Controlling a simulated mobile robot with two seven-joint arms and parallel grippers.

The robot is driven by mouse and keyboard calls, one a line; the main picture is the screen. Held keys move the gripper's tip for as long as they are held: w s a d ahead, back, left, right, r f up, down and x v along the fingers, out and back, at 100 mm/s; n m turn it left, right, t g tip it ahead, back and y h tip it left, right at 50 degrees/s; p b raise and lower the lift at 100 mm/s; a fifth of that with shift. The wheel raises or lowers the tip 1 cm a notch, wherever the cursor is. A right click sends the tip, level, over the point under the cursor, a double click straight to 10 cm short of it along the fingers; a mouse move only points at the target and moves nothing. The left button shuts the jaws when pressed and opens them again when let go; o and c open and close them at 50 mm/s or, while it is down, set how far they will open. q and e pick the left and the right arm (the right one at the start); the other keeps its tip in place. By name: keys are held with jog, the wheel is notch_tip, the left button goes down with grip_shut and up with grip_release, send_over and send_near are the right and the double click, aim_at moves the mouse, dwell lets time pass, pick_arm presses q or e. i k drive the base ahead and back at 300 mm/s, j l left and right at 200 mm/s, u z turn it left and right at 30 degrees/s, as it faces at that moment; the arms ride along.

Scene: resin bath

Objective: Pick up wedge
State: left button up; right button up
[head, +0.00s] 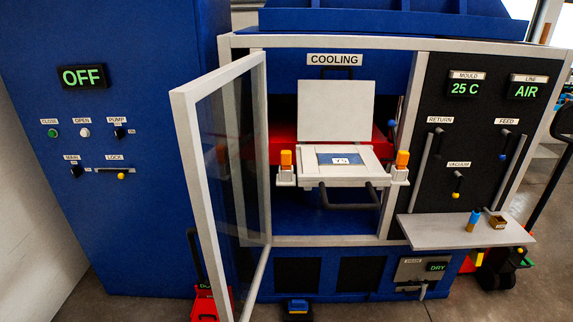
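No object in the head view can be told for sure as the wedge. A small brown block (497,222) and a blue-and-tan upright piece (473,221) stand apart on the grey shelf (425,232) at the right of the machine. Which of them, if either, is the wedge is too small to tell. Neither of my grippers shows in this view.
A framed glass door (181,140) stands open toward me, left of the COOLING bay. Inside, a white mould (319,181) with a raised lid (336,111) sits between orange-topped posts. A red unit (206,303) stands low by the door, a blue-and-black one (297,309) to its right.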

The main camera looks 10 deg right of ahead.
aim_at(285, 155)
jog(key=i+l, duration=0.15)
jog(key=l, duration=0.3)
jog(key=i+l+u, duration=0.1)
jog(key=l, duration=0.35)
jog(key=i+l, duration=0.2)
jog(key=l, duration=0.25)
jog(key=i+l+u, duration=0.1)
jog(key=l, duration=0.35)
jog(key=i+l, duration=0.2)
jog(key=l, duration=0.25)
jog(key=i+l+u, duration=0.1)
jog(key=l, duration=0.35)
